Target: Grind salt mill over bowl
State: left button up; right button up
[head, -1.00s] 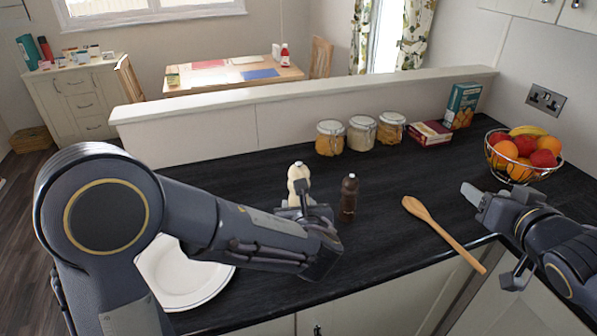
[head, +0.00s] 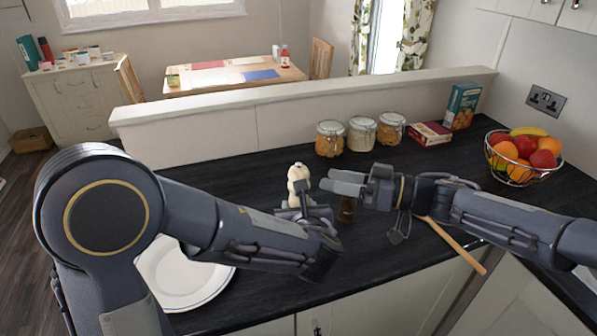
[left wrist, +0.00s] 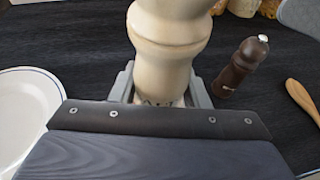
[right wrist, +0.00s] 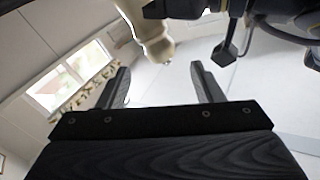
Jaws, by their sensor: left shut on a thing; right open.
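The cream salt mill (head: 298,178) stands upright on or just above the dark counter; its base is hidden. My left gripper (head: 302,208) is shut around its lower part, and the mill fills the middle of the left wrist view (left wrist: 168,45). My right gripper (head: 346,182) is open, just right of the mill's top. In the right wrist view the mill's knobbed end (right wrist: 158,45) shows between and beyond the open fingers (right wrist: 160,78). A white, blue-rimmed bowl or plate (head: 182,290) lies at the left, partly behind my left arm; it also shows in the left wrist view (left wrist: 28,110).
A dark brown mill (head: 348,210) stands under my right gripper, partly hidden. A wooden spoon (head: 458,248) lies beneath my right arm. Jars (head: 361,134), boxes (head: 430,134) and a fruit basket (head: 520,170) stand farther back. The counter behind the salt mill is clear.

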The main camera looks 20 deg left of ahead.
aim_at(309, 175)
jog(key=a, duration=0.8)
jog(key=shift+w+a, duration=0.25)
jog(key=c, duration=1)
jog(key=shift+r+m+t, duration=0.1)
jog(key=shift+m+t, duration=0.3)
jog(key=shift+t, duration=0.2)
jog(key=shift+m+t, duration=0.5)
jog(key=shift+t, duration=0.1)
jog(key=o, duration=1)
jog(key=shift+d, duration=0.1)
